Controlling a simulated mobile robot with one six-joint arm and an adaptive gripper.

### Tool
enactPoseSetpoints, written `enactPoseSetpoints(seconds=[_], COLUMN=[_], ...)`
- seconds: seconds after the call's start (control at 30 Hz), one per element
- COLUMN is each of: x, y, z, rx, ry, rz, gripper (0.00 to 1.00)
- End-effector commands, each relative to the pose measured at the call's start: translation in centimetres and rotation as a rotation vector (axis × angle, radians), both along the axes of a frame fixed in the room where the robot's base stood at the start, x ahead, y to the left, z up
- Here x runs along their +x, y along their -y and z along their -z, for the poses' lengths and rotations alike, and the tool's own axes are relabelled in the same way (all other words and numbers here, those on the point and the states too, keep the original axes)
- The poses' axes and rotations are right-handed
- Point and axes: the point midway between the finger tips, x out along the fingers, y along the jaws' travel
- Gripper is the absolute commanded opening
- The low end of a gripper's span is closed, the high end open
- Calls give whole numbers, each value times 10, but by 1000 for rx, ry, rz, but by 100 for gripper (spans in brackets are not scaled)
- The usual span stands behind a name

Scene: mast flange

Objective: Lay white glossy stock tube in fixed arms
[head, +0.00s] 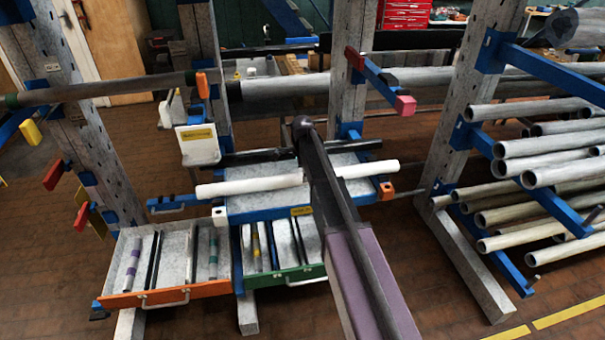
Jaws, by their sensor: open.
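The white glossy tube (250,186) lies roughly level across a blue-edged grey tray (262,210). Its right part shows on the other side of my arm, and my arm hides its middle. I cannot tell whether anything grips it there. My purple and dark arm reaches up through the picture's middle, and my gripper cannot be made out. Blue arms stand out from the rack posts, one with a pink tip (404,105) and one with an orange tip (202,85). No white tube shows on them.
A dark tube (100,91) lies at upper left and a long grey tube (290,86) behind. Open drawers with orange (200,292) and green (262,279) fronts hold thin rods. Several grey pipes (545,165) fill the right rack. Some floor is clear at lower right.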

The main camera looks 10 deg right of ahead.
Motion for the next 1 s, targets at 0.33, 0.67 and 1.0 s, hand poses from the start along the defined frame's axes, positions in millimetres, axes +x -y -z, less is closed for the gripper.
enactPoseSetpoints(seconds=[0.33,0.67,1.0], x=[0,0,0], y=[0,0,-1], z=[-33,-59,-71], rx=[0,0,0], ry=[0,0,0], rz=[0,0,-1], gripper=[100,100,100])
